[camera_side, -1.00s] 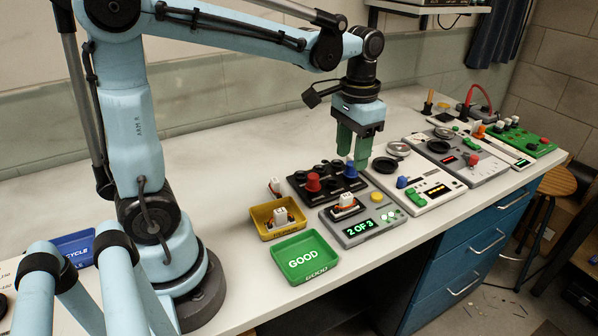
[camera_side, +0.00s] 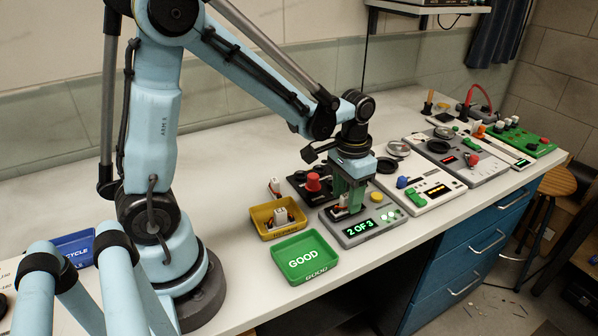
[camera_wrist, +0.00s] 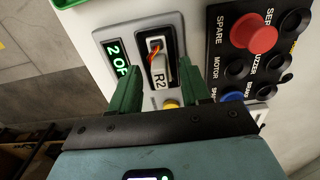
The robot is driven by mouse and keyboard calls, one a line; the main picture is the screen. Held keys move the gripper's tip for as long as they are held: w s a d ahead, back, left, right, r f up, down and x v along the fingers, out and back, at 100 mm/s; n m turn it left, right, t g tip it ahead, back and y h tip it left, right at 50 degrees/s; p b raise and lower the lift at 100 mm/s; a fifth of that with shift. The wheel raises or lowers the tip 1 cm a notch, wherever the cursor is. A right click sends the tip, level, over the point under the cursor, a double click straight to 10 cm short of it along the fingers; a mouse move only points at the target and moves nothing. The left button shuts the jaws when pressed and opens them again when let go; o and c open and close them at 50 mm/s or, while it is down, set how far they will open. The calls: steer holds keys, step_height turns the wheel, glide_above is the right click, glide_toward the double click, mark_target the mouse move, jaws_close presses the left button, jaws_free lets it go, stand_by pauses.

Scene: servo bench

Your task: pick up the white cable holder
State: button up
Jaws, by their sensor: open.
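The white piece marked R2 (camera_wrist: 159,76), with red and orange wires at one end, sits in a black slot of the grey tester. I take it for the white cable holder. My gripper (camera_wrist: 161,66) is open in the wrist view, one green finger on each side of the piece. No firm contact shows. In the side view my gripper (camera_side: 347,203) is low over the grey tester (camera_side: 364,234), with its fingers down around the piece and partly hiding it.
A yellow tray (camera_side: 263,236) holding similar white pieces and a green GOOD tray (camera_side: 305,276) lie left of the tester. A black board with a red knob (camera_side: 313,181) stands behind it. A white panel with a blue knob (camera_side: 402,182) stands to the right.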

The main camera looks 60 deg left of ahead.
steer(key=shift+f, duration=0.5)
jaws_close()
steer(key=shift+r, duration=0.15)
